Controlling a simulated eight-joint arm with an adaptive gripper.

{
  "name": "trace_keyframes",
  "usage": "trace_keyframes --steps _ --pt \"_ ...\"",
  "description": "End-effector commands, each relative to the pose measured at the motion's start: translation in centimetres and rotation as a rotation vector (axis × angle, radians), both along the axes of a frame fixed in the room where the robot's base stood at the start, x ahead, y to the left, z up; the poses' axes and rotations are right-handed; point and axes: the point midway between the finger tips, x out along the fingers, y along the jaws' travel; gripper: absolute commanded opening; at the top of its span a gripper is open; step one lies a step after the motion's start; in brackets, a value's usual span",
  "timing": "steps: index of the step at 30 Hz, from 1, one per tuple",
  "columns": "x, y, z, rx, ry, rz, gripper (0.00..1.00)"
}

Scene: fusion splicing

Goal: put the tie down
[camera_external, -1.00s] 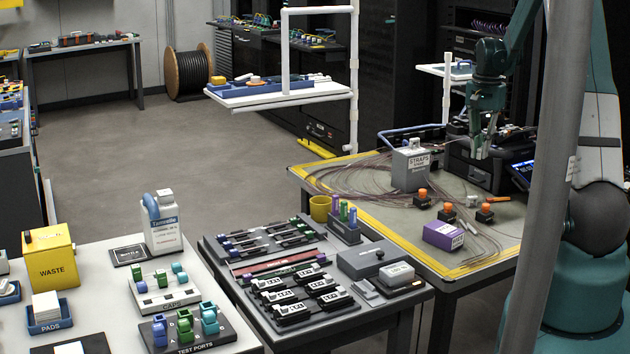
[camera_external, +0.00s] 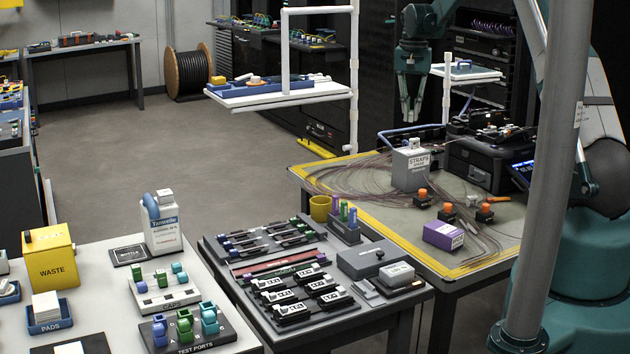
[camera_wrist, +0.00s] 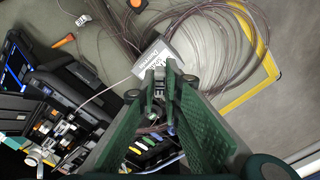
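My gripper (camera_external: 410,118) is raised above the back of the fibre table in the external view, pointing down, behind and above the grey STRAPS box (camera_external: 410,172). In the wrist view, my gripper's two green fingers (camera_wrist: 159,78) have a narrow gap between them, with the STRAPS box (camera_wrist: 152,60) beyond the tips. I cannot make out a tie with certainty in either view. A small pale and dark detail shows in the gap, but I cannot tell whether it is held or lies behind.
Thin fibre loops (camera_external: 345,180) spread over the yellow-edged table (camera_external: 470,262). A black splicer (camera_external: 490,155) stands right of the box. Orange-topped pieces (camera_external: 447,210) and a purple box (camera_external: 443,236) are at the front. A white shelf (camera_external: 465,73) is behind, right of my gripper.

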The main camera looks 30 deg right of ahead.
Motion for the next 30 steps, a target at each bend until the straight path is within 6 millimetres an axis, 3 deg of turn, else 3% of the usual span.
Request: trace_keyframes --steps 11,22,30 --pt "0.0 -0.1 -0.7 0.000 0.000 -0.001 0.04" --pt "-0.1 -0.1 -5.3 0.000 0.000 -0.001 0.04" --pt "0.0 -0.1 -6.3 0.000 0.000 -0.001 0.04"
